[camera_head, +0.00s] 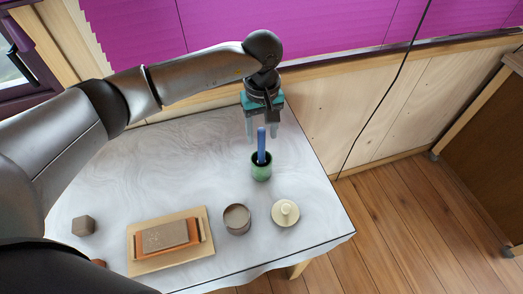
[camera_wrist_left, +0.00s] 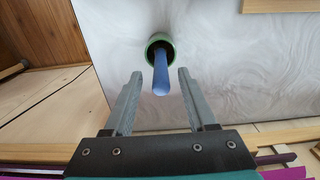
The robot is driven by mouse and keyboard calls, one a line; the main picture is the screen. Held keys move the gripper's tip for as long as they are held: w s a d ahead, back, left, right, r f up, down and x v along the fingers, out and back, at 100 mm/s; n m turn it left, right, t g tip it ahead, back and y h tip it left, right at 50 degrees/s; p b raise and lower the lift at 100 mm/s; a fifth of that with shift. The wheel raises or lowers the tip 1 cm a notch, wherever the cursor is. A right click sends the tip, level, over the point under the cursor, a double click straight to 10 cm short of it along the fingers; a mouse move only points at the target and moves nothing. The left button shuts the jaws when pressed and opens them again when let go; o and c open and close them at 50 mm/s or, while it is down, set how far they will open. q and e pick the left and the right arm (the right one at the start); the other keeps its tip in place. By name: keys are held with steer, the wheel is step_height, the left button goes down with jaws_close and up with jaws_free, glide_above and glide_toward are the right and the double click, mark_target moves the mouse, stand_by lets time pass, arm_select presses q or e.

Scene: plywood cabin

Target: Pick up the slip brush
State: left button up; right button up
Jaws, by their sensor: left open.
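The slip brush (camera_head: 261,143) shows as a blue handle standing upright in a small green cup (camera_head: 261,170) on the white marbled table. Its lower end is hidden inside the cup. My left gripper (camera_head: 263,138) is open, pointing down at the brush from above and behind. In the left wrist view the blue handle (camera_wrist_left: 161,75) rises from the green cup (camera_wrist_left: 158,44) toward the space between the two grey fingers (camera_wrist_left: 158,78). The fingers do not appear to touch it. My right gripper is not in view.
A wooden board (camera_head: 136,262) with a block in an orange holder lies at the front of the table (camera_head: 205,190). A brown round pot (camera_head: 237,219), a cream lidded piece (camera_head: 286,212) and a small brown block (camera_head: 83,225) stand around. The plywood wall (camera_head: 330,120) is close behind.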

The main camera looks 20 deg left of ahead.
mark_target(261, 141)
arm_select(q)
steer(key=shift+f, duration=1.65)
steer(key=shift+a, duration=0.1)
jaws_close()
